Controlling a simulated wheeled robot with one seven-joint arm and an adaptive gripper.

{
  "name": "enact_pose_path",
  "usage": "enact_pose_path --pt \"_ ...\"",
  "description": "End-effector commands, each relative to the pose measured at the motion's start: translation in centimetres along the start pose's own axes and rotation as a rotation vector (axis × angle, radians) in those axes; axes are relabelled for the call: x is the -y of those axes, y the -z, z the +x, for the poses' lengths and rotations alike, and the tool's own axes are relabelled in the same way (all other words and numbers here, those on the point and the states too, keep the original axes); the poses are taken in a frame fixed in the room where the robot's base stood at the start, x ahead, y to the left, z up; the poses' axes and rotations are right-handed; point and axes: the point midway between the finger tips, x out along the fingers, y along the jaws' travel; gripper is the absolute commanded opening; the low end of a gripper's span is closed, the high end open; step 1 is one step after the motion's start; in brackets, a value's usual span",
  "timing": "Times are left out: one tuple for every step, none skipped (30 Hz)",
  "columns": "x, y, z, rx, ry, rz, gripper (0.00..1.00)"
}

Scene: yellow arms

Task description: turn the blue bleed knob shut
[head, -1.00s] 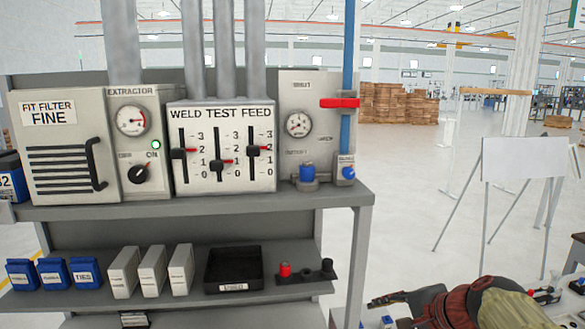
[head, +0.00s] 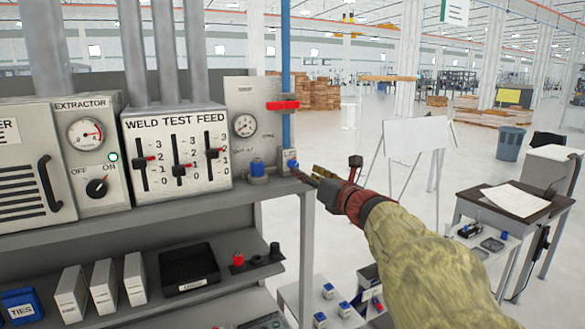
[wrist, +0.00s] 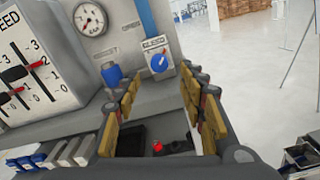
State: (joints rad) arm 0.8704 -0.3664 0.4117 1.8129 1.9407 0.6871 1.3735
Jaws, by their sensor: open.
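The blue bleed knob (wrist: 159,62) is on a small grey block under the blue pipe, at the right end of the shelf top. A pale pointer line on it runs diagonally. In the head view the same knob (head: 292,165) shows just left of my fingertips. My gripper (head: 308,176) reaches in from the right and is empty. In the wrist view my gripper's padded fingers (wrist: 160,86) are spread wide, and the knob appears beyond and between them, apart from both.
A larger blue knob (wrist: 112,75) stands left of the bleed block, near the left finger. A red lever (head: 282,105) crosses the blue pipe (head: 286,65) above. The weld test feed panel (head: 176,155) is further left.

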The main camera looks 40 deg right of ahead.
Motion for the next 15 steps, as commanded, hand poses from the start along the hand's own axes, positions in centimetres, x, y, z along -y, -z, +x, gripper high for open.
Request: enact_pose_path --pt "-0.1 0.0 0.7 -0.002 -0.003 0.0 0.41" --pt "-0.1 0.0 1.1 -0.002 -0.003 0.0 0.41" --pt "-0.1 0.0 1.7 -0.002 -0.003 0.001 0.41" --pt "-0.2 0.0 2.2 -0.003 -0.004 0.0 0.41" --pt "-0.2 0.0 2.7 -0.003 -0.004 -0.001 0.41" --pt "-0.1 0.0 3.3 -0.003 -0.003 -0.001 0.41" --pt "-0.1 0.0 3.8 -0.003 -0.002 0.0 0.41" --pt "-0.1 0.0 4.2 -0.003 -0.003 -0.001 0.41" --pt "-0.2 0.1 4.8 -0.003 -0.004 -0.002 0.41" --pt "-0.1 0.0 5.2 -0.003 -0.003 -0.002 0.41" --pt "-0.1 0.0 5.5 -0.002 -0.003 -0.002 0.41" --pt "-0.1 0.0 5.9 -0.002 -0.002 -0.002 0.41" --pt "-0.1 0.0 6.2 -0.002 -0.002 -0.003 0.41" --pt "-0.1 0.0 6.5 -0.002 -0.002 -0.004 0.41" --pt "-0.1 0.0 6.7 -0.002 -0.002 -0.004 0.41"
